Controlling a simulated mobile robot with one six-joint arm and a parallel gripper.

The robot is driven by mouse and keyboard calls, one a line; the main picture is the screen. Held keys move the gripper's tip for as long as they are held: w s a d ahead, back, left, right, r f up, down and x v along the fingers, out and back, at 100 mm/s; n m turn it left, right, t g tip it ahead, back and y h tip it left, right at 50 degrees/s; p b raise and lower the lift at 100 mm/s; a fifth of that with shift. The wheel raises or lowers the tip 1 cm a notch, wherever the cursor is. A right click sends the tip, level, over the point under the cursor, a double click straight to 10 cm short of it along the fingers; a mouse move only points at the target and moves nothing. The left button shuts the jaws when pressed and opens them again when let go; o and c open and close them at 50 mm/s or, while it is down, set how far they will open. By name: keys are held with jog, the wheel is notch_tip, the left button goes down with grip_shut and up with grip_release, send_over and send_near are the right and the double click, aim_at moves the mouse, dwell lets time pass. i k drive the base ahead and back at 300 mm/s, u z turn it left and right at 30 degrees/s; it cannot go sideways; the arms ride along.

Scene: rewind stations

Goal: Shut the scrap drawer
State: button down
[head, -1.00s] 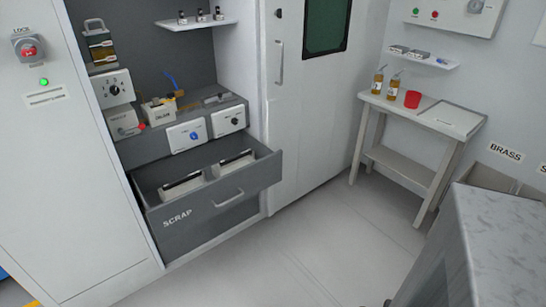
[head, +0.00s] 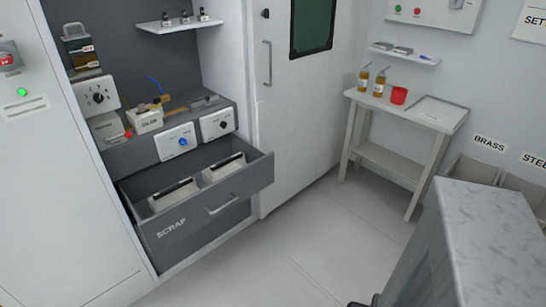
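The grey scrap drawer (head: 172,236) is pulled open at the bottom of the cabinet on the left, with "SCRAP" lettered on its front. Its pale bar handle (head: 222,204) is on the right part of the front. Two pale boxes with dark tops, a left one (head: 172,198) and a right one (head: 222,170), stand inside the open drawer. My gripper is not in view, and nothing is seen touching the drawer or its handle.
Pale floor (head: 270,262) lies clear in front of the drawer. A closed white door (head: 287,125) is right of the cabinet. A marble-topped counter (head: 485,235) fills the lower right. A side table (head: 425,110) with bottles and a red cup stands at the back right.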

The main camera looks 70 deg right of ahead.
aim_at(162, 230)
jog(key=z, duration=0.25)
jog(key=i, duration=0.65)
jog(key=z, duration=1.1)
